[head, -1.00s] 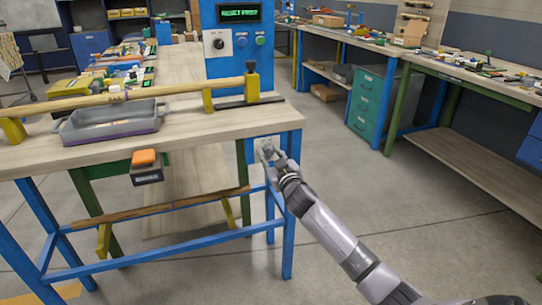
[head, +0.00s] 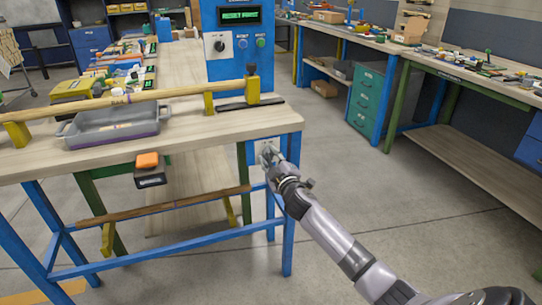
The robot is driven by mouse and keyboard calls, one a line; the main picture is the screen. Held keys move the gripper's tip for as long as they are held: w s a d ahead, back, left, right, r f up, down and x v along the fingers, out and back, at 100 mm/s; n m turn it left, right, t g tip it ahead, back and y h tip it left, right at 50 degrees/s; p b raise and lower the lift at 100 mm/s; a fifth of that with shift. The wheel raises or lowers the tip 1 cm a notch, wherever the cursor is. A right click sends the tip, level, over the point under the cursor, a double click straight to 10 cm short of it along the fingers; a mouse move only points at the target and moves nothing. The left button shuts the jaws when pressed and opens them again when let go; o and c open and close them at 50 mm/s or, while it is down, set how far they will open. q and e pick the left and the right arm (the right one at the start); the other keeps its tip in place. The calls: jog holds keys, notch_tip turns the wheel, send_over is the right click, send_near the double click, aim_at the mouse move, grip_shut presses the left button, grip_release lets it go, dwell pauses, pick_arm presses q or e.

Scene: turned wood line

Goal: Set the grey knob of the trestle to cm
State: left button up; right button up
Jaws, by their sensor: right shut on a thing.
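The trestle is a wood-topped bench (head: 215,131) on blue legs. A blue panel with a pale plate (head: 261,146) sits under its right end. My right gripper (head: 268,154) reaches that plate from the lower right and is shut on the grey knob there. The fingers hide most of the knob, and its setting and any marks cannot be read. My left gripper is not in view.
A blue control box (head: 238,62) with a green-lit display, a black dial and two buttons stands behind the bench. A grey tray (head: 115,128) and a long wooden pole (head: 170,94) are on top. An orange-topped switch (head: 148,160) hangs under the front edge. Floor at right is clear.

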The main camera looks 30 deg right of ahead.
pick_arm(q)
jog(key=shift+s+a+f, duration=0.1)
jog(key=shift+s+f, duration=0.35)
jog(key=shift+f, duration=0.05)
pick_arm(e)
jog(key=shift+f+n, duration=0.1)
jog(key=shift+n, duration=0.5)
jog(key=o, duration=1.2)
jog(key=shift+c, duration=0.2)
jog(key=v, duration=1.2)
